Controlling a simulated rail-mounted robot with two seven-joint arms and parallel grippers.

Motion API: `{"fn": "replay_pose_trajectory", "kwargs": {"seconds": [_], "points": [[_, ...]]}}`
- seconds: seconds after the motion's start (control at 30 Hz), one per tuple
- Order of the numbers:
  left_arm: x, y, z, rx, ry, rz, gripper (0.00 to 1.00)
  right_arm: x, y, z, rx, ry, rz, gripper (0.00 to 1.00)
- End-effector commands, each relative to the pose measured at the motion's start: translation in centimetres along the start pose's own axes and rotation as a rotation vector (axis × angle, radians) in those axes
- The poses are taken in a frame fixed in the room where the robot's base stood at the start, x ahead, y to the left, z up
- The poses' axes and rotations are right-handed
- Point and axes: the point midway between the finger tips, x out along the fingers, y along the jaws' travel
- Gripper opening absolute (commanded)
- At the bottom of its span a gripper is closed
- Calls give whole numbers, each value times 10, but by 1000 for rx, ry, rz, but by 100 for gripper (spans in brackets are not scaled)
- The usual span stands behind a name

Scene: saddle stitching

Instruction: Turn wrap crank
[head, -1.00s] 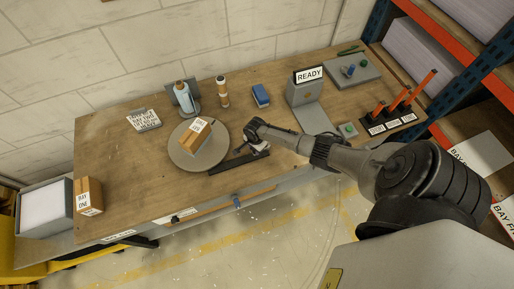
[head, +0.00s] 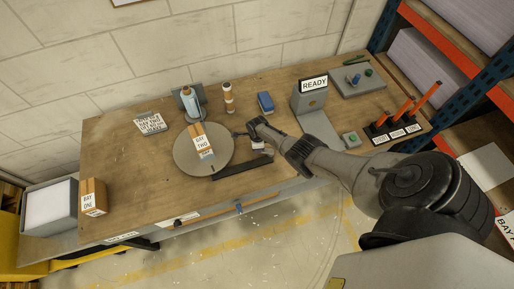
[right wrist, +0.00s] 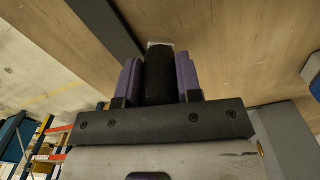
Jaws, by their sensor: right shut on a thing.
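A round grey turntable (head: 186,163) stands on the wooden bench in the head view. A brown box (head: 199,139) with a "BAY TWO" label lies on it. My right gripper (head: 250,130) is just right of the turntable, low over the bench. In the right wrist view its purple fingers (right wrist: 158,80) are shut on a black cylindrical crank handle (right wrist: 159,78). The rest of the crank is mostly hidden by the gripper; a thin dark arm (head: 238,134) shows toward the turntable. My left gripper is not in view.
A dark bar (head: 240,168) lies in front of the turntable. The READY device (head: 311,96) stands at right.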

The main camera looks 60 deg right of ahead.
Motion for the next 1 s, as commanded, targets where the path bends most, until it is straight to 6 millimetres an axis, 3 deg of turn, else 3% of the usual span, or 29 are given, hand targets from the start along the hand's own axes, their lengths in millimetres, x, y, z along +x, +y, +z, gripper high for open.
{"fn": "replay_pose_trajectory", "kwargs": {"seconds": [0.6,0.63,0.9,1.0], "points": [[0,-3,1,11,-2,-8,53,-2,-4,-2,39,2,0,0],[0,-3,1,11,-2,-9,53,-2,-4,-2,39,2,0,34],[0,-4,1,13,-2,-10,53,-1,-3,-1,38,1,-1,58],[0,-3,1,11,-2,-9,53,-1,-3,-1,38,1,0,58]]}}
